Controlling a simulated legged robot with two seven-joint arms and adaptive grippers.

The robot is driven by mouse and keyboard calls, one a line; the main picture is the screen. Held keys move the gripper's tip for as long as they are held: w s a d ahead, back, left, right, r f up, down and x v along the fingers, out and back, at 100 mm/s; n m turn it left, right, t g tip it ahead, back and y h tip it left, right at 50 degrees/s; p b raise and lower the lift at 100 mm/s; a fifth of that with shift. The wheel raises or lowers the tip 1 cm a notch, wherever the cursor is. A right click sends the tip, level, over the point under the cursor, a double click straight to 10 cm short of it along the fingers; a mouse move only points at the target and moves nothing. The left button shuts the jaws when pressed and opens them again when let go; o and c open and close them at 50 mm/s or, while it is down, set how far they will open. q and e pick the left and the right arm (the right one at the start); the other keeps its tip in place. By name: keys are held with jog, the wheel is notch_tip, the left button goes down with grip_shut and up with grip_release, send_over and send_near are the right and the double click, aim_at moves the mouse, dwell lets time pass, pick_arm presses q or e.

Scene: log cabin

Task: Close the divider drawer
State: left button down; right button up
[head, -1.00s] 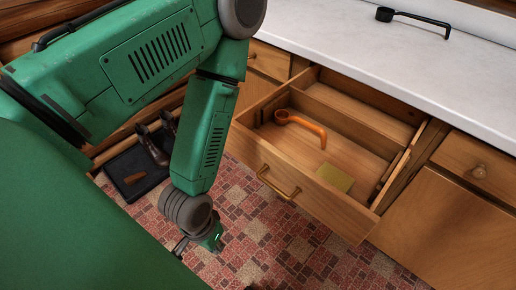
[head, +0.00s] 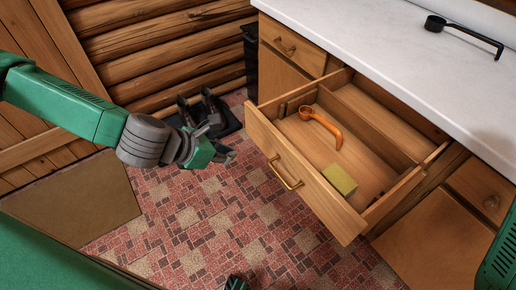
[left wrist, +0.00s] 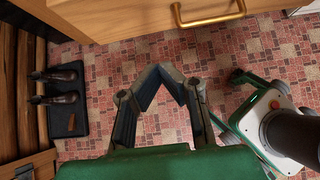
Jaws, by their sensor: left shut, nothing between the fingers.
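The divider drawer (head: 300,180) is a wooden drawer standing well open from the cabinet, with a brass handle (head: 286,172) on its front. A wooden partition splits its inside. An orange scoop (head: 322,124) and a yellow-green block (head: 340,179) lie in the front compartment. My left gripper (head: 229,156) is shut and empty, out in front of the drawer's left part, apart from it. In the left wrist view the shut fingers (left wrist: 161,69) point toward the drawer front (left wrist: 130,15), whose handle (left wrist: 208,14) shows at the top.
A white countertop (head: 370,45) above the drawer holds a black ladle-like tool (head: 463,34). Dark shoes on a black tray (head: 228,118) stand by the log wall, behind my left gripper. The red patterned floor (head: 200,240) before the drawer is clear.

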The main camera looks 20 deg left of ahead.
aim_at(272, 151)
pick_arm(q)
jog(key=x, duration=0.4)
jog(key=d+r+x, duration=0.1)
jog(key=x, duration=0.2)
jog(key=w+x, duration=0.1)
jog(key=x, duration=0.3)
jog(key=shift+w+d+r+b, duration=0.2)
jog(key=shift+w+d+b, duration=0.1)
jog(key=shift+d, duration=0.1)
jog(key=shift+w+d, duration=0.15)
jog(key=shift+w, duration=0.2)
